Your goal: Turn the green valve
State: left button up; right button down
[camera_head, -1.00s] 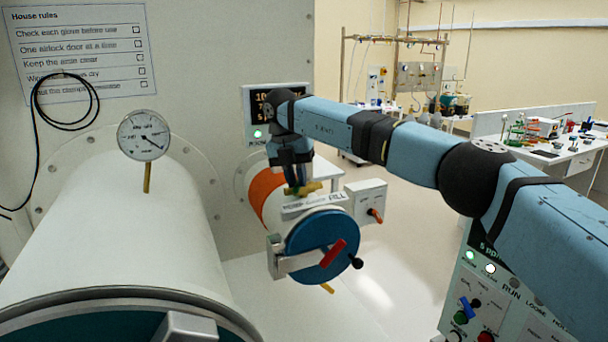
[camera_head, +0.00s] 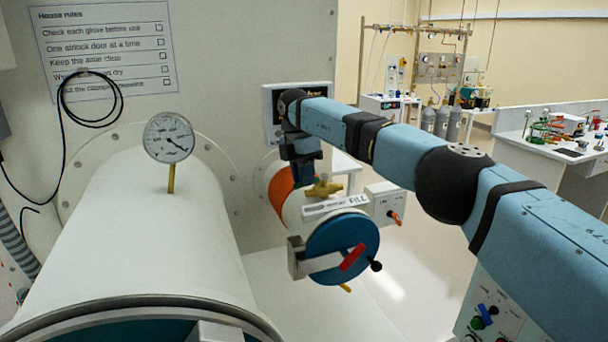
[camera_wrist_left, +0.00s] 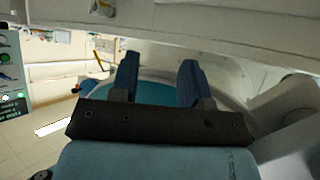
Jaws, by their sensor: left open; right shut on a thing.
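A brass valve body (camera_head: 324,187) stands on top of the small white airlock cylinder (camera_head: 293,210), which has an orange band and a blue round door. No green handle shows; my right gripper hides that part. My right gripper (camera_head: 306,179) points down just left of and behind the brass body. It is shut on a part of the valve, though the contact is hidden. My left gripper (camera_wrist_left: 159,78) is open and empty in the left wrist view, with a teal round surface (camera_wrist_left: 152,92) beyond its fingers. It is out of the head view.
The large white cylinder (camera_head: 140,240) with a pressure gauge (camera_head: 168,138) fills the left. The blue door (camera_head: 343,248) has a red handle (camera_head: 352,257) at the front. A small switch box (camera_head: 386,203) sits right of the airlock. A bench (camera_head: 556,150) stands far right.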

dwell(0.5)
jog(key=c, duration=1.1)
grip_release()
